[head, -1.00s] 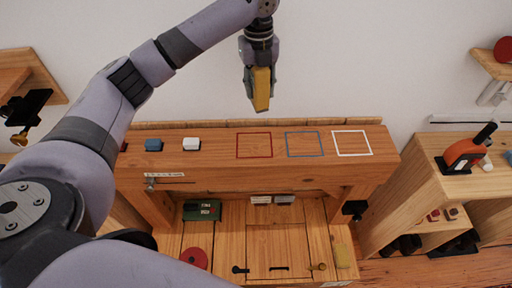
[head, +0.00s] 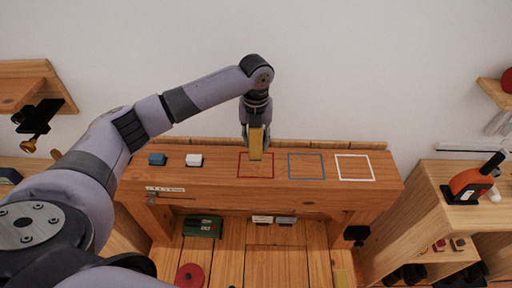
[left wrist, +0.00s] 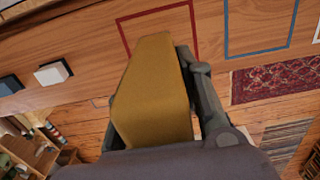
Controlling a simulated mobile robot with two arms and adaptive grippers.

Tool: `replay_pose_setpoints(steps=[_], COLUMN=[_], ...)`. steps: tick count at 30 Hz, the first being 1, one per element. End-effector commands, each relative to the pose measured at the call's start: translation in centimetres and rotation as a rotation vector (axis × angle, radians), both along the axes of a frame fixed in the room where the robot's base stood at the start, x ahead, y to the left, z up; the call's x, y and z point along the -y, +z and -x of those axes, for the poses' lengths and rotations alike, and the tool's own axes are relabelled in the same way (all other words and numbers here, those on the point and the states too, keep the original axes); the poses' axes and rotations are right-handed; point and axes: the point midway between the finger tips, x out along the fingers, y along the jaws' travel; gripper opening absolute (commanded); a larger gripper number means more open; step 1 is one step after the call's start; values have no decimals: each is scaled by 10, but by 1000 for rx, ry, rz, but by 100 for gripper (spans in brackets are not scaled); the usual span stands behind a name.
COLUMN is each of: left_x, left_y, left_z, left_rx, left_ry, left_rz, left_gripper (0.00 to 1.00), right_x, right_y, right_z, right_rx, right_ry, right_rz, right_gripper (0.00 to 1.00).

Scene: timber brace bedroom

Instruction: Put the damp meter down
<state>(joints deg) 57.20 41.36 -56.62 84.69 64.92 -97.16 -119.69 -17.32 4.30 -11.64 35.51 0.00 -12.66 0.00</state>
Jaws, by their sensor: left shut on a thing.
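The damp meter, a yellow block-shaped thing (head: 256,143), is held upright in my left gripper (head: 256,130). It also shows large in the left wrist view (left wrist: 155,90), with a dark finger along its right side. In the head view its lower end overlaps the red square outline (head: 242,170) on the wooden shelf (head: 222,176); I cannot tell whether it touches the wood. In the left wrist view the red outline (left wrist: 196,30) lies beyond the meter. My right gripper is not in view.
A blue block (head: 157,159) and a white block (head: 194,160) sit on the shelf to the left. A blue outline (head: 306,179) and a white outline (head: 355,180) on the right are empty. An orange tool (head: 470,183) stands on the right-hand unit.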

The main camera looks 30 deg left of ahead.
Motion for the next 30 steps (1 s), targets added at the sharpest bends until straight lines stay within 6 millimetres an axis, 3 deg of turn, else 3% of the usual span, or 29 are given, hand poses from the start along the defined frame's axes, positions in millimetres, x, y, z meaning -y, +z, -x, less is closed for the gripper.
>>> replay_pose_setpoints(steps=[12, 25, 26, 30], left_x=[0, 0, 0, 0], left_y=[-47, -56, -56, -56], left_z=[0, 0, 0, 0], left_rx=[-2, 1, 1, 0], left_ry=[1, 0, 0, 0], left_rz=[1, 0, 0, 1], left_gripper=[5, 5, 34, 44], right_x=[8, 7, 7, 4], right_y=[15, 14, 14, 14], right_z=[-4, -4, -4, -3], right_rx=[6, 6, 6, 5], right_ry=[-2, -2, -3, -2], right_rz=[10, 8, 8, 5], right_gripper=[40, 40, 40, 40])
